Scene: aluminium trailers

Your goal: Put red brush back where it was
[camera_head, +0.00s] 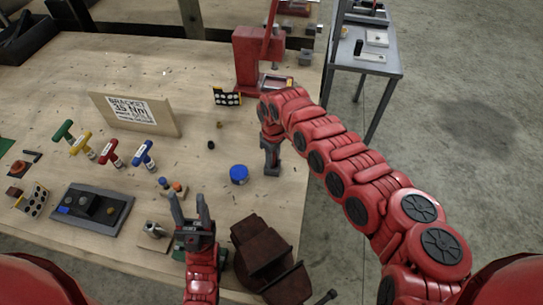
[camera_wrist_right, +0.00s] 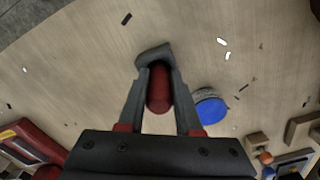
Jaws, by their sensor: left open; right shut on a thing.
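In the right wrist view a dark red cylindrical thing (camera_wrist_right: 159,90), which looks like the red brush handle, stands between the fingers of my right gripper (camera_wrist_right: 155,75). That gripper is shut on it. In the head view my right gripper (camera_head: 271,168) points down over the wooden table, just right of a blue-topped round tin (camera_head: 239,174); the brush is mostly hidden there. The tin's blue top also shows in the right wrist view (camera_wrist_right: 211,110). My left gripper (camera_head: 189,208) is open and empty near the table's front, fingers pointing away from me.
A dark brown blocky object (camera_head: 265,250) is right of my left gripper. T-handled tools (camera_head: 109,152) and a grey tray (camera_head: 88,208) are at left. A bracket sign (camera_head: 135,114) stands behind them. A red press (camera_head: 250,58) is at the back. Small loose bits dot the table.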

